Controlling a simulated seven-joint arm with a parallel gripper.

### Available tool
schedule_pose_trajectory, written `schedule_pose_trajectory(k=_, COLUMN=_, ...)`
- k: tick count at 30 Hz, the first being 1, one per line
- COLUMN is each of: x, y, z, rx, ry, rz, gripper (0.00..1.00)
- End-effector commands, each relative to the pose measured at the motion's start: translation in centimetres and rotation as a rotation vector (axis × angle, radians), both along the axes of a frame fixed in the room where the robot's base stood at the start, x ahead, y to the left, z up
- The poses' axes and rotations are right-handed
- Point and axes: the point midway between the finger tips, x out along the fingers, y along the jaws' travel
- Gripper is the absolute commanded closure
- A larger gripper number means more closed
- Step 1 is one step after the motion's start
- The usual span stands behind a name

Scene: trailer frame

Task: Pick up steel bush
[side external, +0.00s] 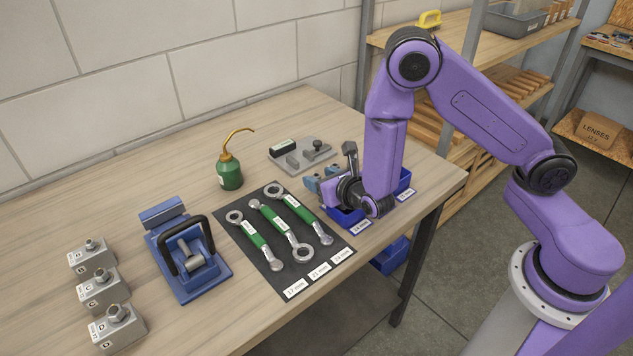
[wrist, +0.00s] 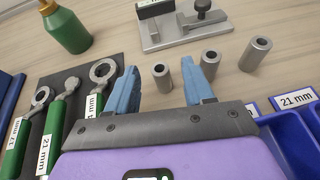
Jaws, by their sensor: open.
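Three hollow steel bushes stand on the wooden table in the wrist view: a left one (wrist: 162,78), a middle one (wrist: 209,64) and a right one (wrist: 256,53). My gripper (wrist: 160,68) is open and empty. In the wrist view its blue fingers appear on either side of the left bush, with the right finger close to the middle bush. I cannot tell whether the fingers are at the bushes' height or touch them. In the side view my gripper (side external: 320,182) is low over the table, and I cannot make out the bushes there.
A grey fixture plate (side external: 300,156) lies behind my gripper. Blue bins (side external: 346,216) with size labels sit at the table edge. A dark mat (side external: 275,283) with green-handled wrenches, a green oil can (side external: 229,170) and a blue clamp fixture (side external: 186,262) are to the left.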

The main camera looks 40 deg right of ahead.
Motion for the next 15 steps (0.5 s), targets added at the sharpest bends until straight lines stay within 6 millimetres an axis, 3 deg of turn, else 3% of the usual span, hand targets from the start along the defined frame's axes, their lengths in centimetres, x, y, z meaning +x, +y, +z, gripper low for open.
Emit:
schedule_pose_trajectory(k=1, x=-0.02, y=0.00, z=0.01, rx=0.000, ry=0.000, rz=0.000, gripper=0.58)
schedule_pose_trajectory(k=5, x=-0.03, y=0.01, z=0.00, rx=0.000, ry=0.000, rz=0.000, gripper=1.00)
schedule_pose_trajectory(k=15, x=-0.04, y=0.02, z=0.08, rx=0.000, ry=0.000, rz=0.000, gripper=1.00)
